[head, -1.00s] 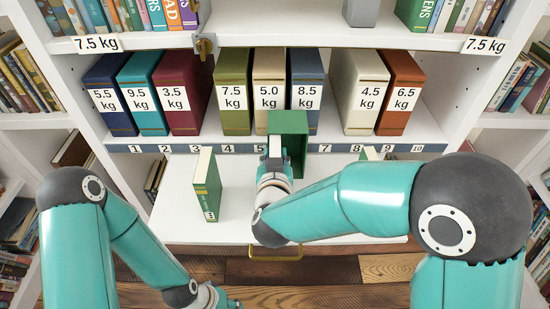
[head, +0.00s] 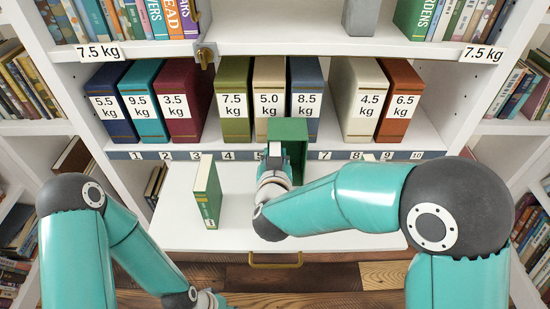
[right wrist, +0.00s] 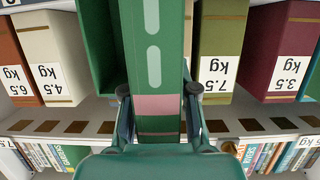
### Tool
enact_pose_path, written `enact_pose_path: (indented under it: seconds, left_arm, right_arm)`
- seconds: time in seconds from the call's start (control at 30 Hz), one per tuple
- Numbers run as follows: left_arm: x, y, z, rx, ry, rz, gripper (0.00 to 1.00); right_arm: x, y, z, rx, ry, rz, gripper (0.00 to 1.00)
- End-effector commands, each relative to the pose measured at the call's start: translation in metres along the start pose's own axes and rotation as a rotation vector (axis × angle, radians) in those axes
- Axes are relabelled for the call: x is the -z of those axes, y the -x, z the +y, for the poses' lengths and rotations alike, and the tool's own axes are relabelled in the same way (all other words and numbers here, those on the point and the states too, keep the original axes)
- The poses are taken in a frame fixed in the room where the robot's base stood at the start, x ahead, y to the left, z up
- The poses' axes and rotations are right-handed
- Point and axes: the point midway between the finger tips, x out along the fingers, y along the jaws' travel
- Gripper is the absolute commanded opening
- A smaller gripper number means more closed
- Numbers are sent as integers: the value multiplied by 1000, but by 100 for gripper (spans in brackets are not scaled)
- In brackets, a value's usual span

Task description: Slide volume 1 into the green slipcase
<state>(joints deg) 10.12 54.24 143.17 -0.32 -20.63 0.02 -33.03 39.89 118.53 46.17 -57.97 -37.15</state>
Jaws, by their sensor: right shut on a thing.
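The green slipcase (head: 289,129) stands at the back of the pull-out board, its dark open front facing me. My right gripper (head: 272,167) is at its lower left front. In the right wrist view, the gripper (right wrist: 155,115) is shut on a green book (right wrist: 153,85) with pale marks and a pink band on its spine. No volume number is readable. My left gripper (head: 215,300) is mostly cut off at the bottom edge.
Another green book (head: 207,197) stands upright on the white board (head: 170,225), left of the gripper. A small pale thing (head: 370,157) shows behind my right arm. Weighted volumes, such as the olive one (head: 233,80), fill the shelf behind.

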Motion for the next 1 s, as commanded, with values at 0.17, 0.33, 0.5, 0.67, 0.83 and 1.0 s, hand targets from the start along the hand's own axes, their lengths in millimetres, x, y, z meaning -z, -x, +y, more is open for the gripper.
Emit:
enact_pose_path:
  seconds: [0.17,0.33,0.5,0.67,0.83,1.0]
  left_arm:
    - [0,1,0,0,0,0,40]
    - [0,1,0,0,0,0,40]
    - [0,1,0,0,0,0,40]
    - [0,1,0,0,0,0,40]
    - [0,1,0,0,0,0,40]
    - [0,1,0,0,0,0,40]
  right_arm:
    - [2,-5,1,-1,-1,1,0]
    - [2,-4,0,-1,-1,1,57]
    - [2,-4,0,-1,-1,1,58]
    - [1,-4,0,0,0,-1,58]
    - [1,8,-1,2,1,0,58]
    - [2,37,-1,4,2,1,58]
